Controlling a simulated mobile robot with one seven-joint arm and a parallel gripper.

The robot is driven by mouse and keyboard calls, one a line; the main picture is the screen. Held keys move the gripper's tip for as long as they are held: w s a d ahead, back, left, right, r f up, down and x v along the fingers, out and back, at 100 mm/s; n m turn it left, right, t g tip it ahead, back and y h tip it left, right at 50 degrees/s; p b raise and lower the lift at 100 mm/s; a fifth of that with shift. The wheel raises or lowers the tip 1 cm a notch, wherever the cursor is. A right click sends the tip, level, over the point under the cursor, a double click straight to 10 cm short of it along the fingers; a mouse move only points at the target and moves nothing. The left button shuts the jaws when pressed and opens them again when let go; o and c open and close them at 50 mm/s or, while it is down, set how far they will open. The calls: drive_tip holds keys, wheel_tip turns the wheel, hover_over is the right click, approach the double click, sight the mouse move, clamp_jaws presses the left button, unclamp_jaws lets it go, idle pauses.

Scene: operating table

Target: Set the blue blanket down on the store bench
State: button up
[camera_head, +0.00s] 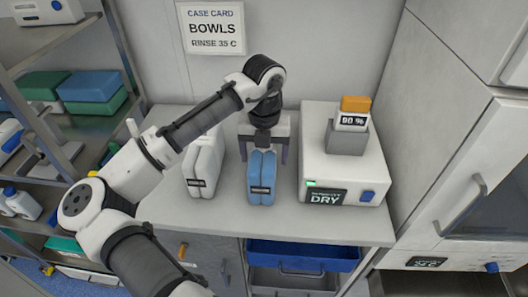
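The blue blanket (262,181) is a folded, upright bundle with a dark label on its front. It appears to stand on the store bench (225,222), between a white bundle and a white machine. My gripper (265,158) is above it, pointing down, with one finger at each side of its top. A gap shows between the right finger and the blanket, so the gripper looks open. The back of the blanket and its far base edge are hidden.
A similar white bundle (203,165) stands close on the left. A white machine labelled DRY (342,165) stands on the right, carrying a grey holder and an orange-topped gauge. Shelves (75,125) line the left. A blue drawer (300,256) is below. The bench front is clear.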

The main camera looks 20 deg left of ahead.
drive_tip(key=shift+r, duration=0.1)
wheel_tip(320, 180, up, 12)
drive_tip(key=shift+r+b, duration=0.1)
drive_tip(key=shift+b, duration=0.9)
